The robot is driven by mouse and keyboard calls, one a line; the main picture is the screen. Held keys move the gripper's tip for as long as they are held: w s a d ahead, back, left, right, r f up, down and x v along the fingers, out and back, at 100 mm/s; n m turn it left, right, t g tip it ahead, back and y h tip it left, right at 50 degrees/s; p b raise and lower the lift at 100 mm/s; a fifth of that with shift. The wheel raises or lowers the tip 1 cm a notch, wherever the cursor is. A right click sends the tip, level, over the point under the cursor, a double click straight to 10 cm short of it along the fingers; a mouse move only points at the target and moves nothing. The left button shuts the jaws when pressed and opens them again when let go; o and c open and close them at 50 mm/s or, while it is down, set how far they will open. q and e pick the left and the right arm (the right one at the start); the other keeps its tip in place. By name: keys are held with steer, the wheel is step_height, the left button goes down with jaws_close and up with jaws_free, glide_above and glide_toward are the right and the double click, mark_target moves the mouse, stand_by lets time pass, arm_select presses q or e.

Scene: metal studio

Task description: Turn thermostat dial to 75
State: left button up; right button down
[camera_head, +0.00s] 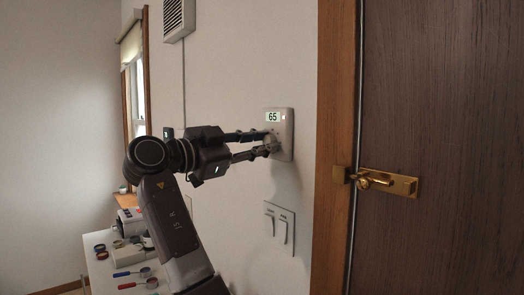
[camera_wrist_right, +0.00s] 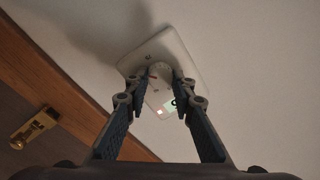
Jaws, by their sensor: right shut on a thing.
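The white thermostat (camera_head: 288,124) is on the wall left of the door frame, with a green display (camera_head: 272,117) reading 65. Its round dial (camera_head: 271,141) is below the display and partly hidden by my fingers. My right gripper (camera_head: 268,142) reaches it from the left, with its two fingers shut around the dial. In the right wrist view the thermostat (camera_wrist_right: 190,50) is seen from close by, with my right gripper's fingertips (camera_wrist_right: 162,78) on either side of the pale dial (camera_wrist_right: 160,70). My left gripper is in neither view.
A double light switch (camera_head: 279,228) is on the wall below the thermostat. A dark wooden door (camera_head: 450,90) with a brass latch (camera_head: 390,183) is to the right. A white table (camera_head: 100,270) with several small tools stands at lower left. A vent (camera_head: 178,18) is high on the wall.

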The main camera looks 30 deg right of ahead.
steer(key=shift+f+m+g+b, duration=0.15)
steer(key=shift+m+b, duration=0.25)
steer(key=shift+m, duration=1.65)
steer(key=shift+f+m+g+b, duration=0.15)
steer(key=shift+m+b, duration=0.2)
steer(key=shift+m, duration=1.7)
steer(key=c, duration=1.6)
jaws_free()
steer(key=shift+r, duration=0.15)
steer(key=shift+a, duration=0.15)
steer(key=a, duration=0.8)
steer(key=s+a, duration=0.1)
steer(key=a, duration=0.3)
steer(key=shift+f, duration=0.4)
